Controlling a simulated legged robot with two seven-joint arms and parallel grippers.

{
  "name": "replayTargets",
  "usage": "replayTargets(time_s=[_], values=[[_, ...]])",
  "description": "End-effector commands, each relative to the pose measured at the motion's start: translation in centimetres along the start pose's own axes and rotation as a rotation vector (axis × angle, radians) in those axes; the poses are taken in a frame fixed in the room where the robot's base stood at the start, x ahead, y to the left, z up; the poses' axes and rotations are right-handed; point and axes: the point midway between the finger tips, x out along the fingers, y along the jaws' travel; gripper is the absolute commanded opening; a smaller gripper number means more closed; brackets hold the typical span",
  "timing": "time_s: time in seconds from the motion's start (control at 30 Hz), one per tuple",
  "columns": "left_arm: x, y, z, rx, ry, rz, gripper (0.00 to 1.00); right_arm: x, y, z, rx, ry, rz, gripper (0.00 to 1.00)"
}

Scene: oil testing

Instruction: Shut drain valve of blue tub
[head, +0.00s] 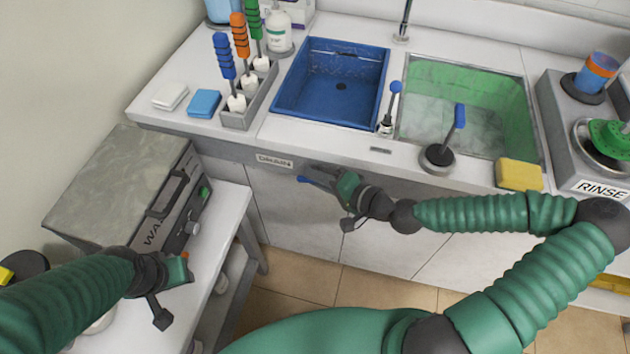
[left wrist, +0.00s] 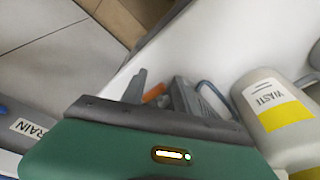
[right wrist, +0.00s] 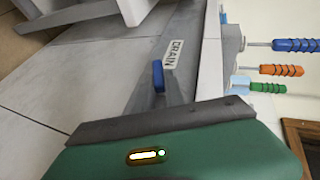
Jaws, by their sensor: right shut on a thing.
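The blue tub (head: 300,100) is set into the counter in the head view, empty, with a dark drain hole in its floor. Below its front edge is a DRAIN label (head: 274,161). The drain valve's blue handle (head: 306,180) sticks out near it; it also shows in the right wrist view (right wrist: 158,76) beside the label. My right gripper (head: 322,178) is shut on this handle; its fingertips are mostly hidden. My left gripper (head: 186,268) is over the side bench at lower left, its fingers apart, with a small orange thing near them in the left wrist view (left wrist: 154,93).
A green-walled basin (head: 530,110) lies right of the tub, with a yellow sponge (head: 519,175) at its front edge. A grey box machine (head: 120,185) stands on the white side bench at left. Brushes with coloured handles (head: 240,38) stand left of the tub.

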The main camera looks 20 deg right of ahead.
Motion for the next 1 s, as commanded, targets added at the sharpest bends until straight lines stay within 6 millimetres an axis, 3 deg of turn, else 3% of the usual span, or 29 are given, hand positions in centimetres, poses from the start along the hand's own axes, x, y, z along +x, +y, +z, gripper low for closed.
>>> replayTargets(time_s=[0.1, 0.4, 1.0], values=[[1.8, 0.0, 0.4, 0.000, 0.000, 0.000, 0.36, 0.2, 0.9, -0.1, 0.040, 0.006, -0.078, 0.00], [3.8, 0.0, 0.9, 0.000, 0.000, 0.000, 0.36, 0.2, 1.1, -0.1, 0.089, 0.004, -0.203, 0.00], [4.2, 0.0, 1.0, 0.000, 0.000, 0.000, 0.36, 0.2, 1.0, -0.1, 0.102, 0.002, -0.234, 0.00]])
